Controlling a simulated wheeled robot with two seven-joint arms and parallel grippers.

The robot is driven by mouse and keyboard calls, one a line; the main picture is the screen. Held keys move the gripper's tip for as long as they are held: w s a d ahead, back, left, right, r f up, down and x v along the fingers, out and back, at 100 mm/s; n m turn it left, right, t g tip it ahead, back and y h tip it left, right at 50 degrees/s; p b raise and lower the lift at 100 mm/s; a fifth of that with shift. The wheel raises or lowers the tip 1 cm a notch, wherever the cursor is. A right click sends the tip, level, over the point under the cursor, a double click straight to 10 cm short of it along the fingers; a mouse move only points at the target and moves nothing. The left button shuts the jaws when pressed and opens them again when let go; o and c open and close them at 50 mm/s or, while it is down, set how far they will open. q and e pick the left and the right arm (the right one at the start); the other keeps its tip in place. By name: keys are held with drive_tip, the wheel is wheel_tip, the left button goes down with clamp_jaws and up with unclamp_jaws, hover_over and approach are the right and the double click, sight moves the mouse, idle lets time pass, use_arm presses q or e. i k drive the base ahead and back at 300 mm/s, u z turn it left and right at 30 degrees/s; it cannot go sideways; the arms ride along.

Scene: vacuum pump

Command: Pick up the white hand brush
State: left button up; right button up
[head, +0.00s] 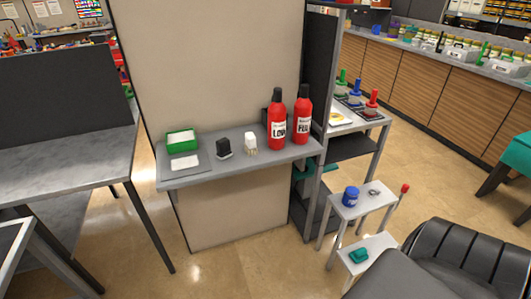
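A small white block-shaped object with tan bristle-like ends at its bottom, which looks like the white hand brush (250,142), stands on the grey wall shelf (236,167). It is right of a black block-shaped object (223,147) and left of two red bottles, apart from both. Neither of my grippers is in the head view.
A green box (182,141) sits at the shelf's left end, and the red bottles (277,120) stand at its right. A grey table (60,160) is at left. A small white stand (365,203) and a black chair (445,262) are at right.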

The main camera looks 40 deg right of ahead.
sight(250, 144)
drive_tip(key=u, duration=0.05)
drive_tip(key=k, duration=0.15)
drive_tip(key=z, duration=0.7)
drive_tip(key=i, duration=0.45)
drive_tip(key=z, duration=0.45)
